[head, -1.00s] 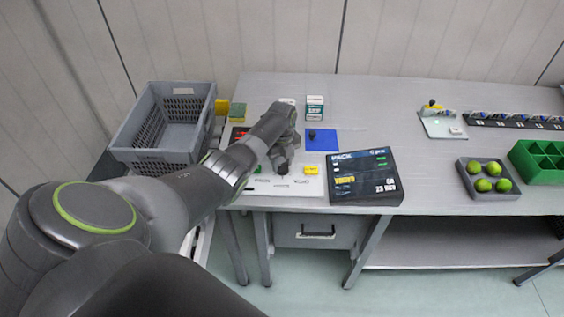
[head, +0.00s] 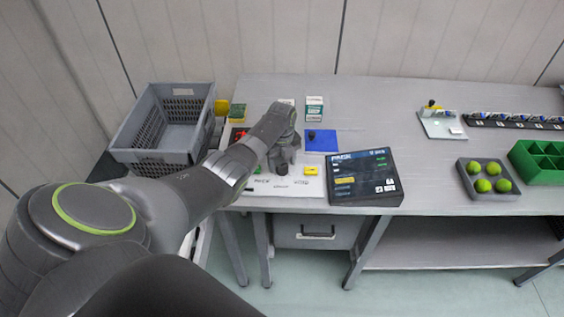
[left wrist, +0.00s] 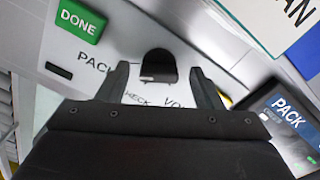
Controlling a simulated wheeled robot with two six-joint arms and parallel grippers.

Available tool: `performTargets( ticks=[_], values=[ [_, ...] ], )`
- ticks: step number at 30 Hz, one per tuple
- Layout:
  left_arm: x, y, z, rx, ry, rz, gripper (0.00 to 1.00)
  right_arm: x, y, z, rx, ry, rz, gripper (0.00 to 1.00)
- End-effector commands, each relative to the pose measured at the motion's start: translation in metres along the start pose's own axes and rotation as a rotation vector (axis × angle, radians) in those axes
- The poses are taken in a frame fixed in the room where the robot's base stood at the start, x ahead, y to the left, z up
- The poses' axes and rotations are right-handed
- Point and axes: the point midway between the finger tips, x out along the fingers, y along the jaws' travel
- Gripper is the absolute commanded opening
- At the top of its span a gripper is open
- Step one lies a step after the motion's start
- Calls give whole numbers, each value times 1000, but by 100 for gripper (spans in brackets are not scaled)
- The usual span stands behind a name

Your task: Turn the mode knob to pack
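The black mode knob (head: 281,169) stands on a white panel (head: 290,190) near the bench's front edge. In the left wrist view the knob (left wrist: 158,64) lies between and just beyond the fingertips, with gaps on both sides. Labels reading PACK, CHECK and a partly hidden third word lie around it. I cannot tell where the knob points. My left gripper (head: 284,155) is open and empty behind the knob; it also shows in the left wrist view (left wrist: 160,78). A tilted screen (head: 362,178) right of the panel reads PACK, also in the wrist view (left wrist: 287,112).
A green DONE button (left wrist: 80,20) and a yellow button (head: 311,171) flank the knob. A blue mat (head: 326,146) lies behind. A grey crate (head: 150,157) stands left. A tray of green balls (head: 490,195) and a green divided box (head: 540,180) stand right.

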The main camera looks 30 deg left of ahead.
Motion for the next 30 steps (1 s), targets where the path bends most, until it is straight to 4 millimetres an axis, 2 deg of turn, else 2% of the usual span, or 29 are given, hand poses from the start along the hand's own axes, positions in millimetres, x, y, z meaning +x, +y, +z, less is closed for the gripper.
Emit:
performTargets(
  ticks=[8,14,20,30],
  values=[
    [-2,0,0,-1,0,0,60,0,0,0,0,0,0,0],
    [-23,0,1,-1,-2,-2,60,-1,0,0,0,0,0,0],
    [-60,0,1,0,-4,-2,60,3,0,0,0,0,0,0],
    [-137,-1,1,0,-4,-3,60,20,-1,2,0,0,1,0]
  ],
)
